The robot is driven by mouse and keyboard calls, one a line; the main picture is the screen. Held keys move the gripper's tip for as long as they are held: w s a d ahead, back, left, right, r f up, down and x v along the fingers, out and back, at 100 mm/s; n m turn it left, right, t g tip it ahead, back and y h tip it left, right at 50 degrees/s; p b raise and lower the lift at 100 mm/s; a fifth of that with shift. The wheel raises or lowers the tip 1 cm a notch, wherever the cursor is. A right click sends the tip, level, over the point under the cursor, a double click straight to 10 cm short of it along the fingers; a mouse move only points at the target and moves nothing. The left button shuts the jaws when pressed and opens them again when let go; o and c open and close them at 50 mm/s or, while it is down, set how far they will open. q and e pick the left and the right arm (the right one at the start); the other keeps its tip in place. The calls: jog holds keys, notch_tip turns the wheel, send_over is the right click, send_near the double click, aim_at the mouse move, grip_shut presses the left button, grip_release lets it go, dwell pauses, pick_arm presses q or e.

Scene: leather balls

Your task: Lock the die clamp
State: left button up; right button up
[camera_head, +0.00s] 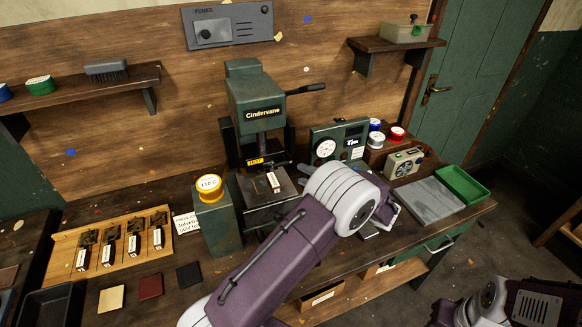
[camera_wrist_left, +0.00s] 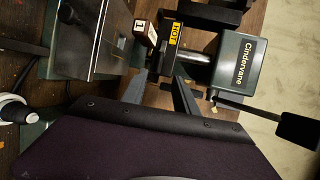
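The green Cindervane press (camera_head: 255,100) stands at the back of the bench. Its yellow HOT label (camera_head: 254,161) marks the heated head above the metal bed plate (camera_head: 262,192). A small block marked 1 (camera_head: 275,182) sits at the head's front; it also shows in the left wrist view (camera_wrist_left: 146,31). I cannot pick out the die clamp's lever or its state. My left wrist covers the area right of the bed. My left gripper (camera_wrist_left: 163,75) has its dark fingers apart and empty, pointing at the HOT block. My right gripper is outside the views.
The press's black handle (camera_head: 306,89) sticks out right. A wooden rack (camera_head: 70,262) of stamps lies left.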

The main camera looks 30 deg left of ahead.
aim_at(283, 165)
pick_arm(q)
jog(key=p+x, duration=0.1)
jog(key=x, duration=0.4)
jog(key=p+x, duration=0.1)
jog(key=x, duration=0.2)
jog(key=shift+w+d+p, duration=0.15)
jog(key=shift+w+p, duration=0.1)
jog(key=shift+p, duration=0.1)
jog(key=shift+a+f, duration=0.2)
jog(key=shift+a, duration=0.25)
jog(key=shift+w+d, duration=0.1)
grip_shut()
